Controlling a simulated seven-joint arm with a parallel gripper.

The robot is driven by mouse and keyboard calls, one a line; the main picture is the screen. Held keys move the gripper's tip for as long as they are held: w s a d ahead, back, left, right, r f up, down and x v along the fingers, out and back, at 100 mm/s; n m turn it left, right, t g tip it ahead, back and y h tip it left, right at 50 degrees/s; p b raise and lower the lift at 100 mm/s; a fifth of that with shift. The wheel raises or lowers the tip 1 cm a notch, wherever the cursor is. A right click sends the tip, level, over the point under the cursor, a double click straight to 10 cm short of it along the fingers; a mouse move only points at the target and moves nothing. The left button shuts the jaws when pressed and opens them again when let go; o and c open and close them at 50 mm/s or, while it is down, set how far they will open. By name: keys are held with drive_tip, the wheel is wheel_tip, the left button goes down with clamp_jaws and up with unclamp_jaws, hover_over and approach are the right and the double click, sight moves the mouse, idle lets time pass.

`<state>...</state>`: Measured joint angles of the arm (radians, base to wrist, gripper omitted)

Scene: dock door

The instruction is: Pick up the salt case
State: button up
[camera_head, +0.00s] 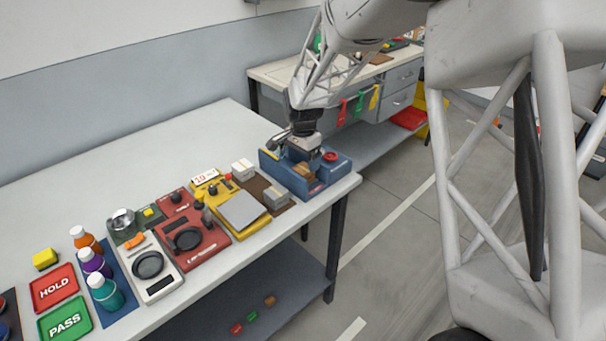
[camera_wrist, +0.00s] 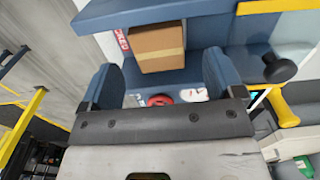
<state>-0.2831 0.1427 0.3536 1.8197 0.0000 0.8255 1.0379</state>
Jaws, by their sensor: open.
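No label reading salt can be made out, so I cannot tell for sure which thing is the salt case. A small brown box (camera_head: 304,172) sits in the blue station (camera_head: 333,177) at the table's right end. In the wrist view the brown box (camera_wrist: 156,46) lies beyond the fingertips, apart from them. My gripper (camera_head: 300,152) is over the blue station. In the wrist view my gripper (camera_wrist: 163,82) is open, its two blue fingers apart with nothing held between them. A red round part (camera_wrist: 159,100) shows between the fingers, near the palm.
Two pale small boxes (camera_head: 243,169) (camera_head: 277,197) stand on a brown mat left of the station. Bottles (camera_head: 104,292) stand farther left. The table's back is clear.

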sight(303, 168)
drive_tip(key=shift+f, duration=0.25)
drive_tip(key=shift+f, duration=2.6)
drive_tip(key=c, duration=1.1)
drive_tip(key=shift+o, duration=0.2)
drive_tip(key=shift+r, duration=0.15)
drive_tip(key=shift+r, duration=4.95)
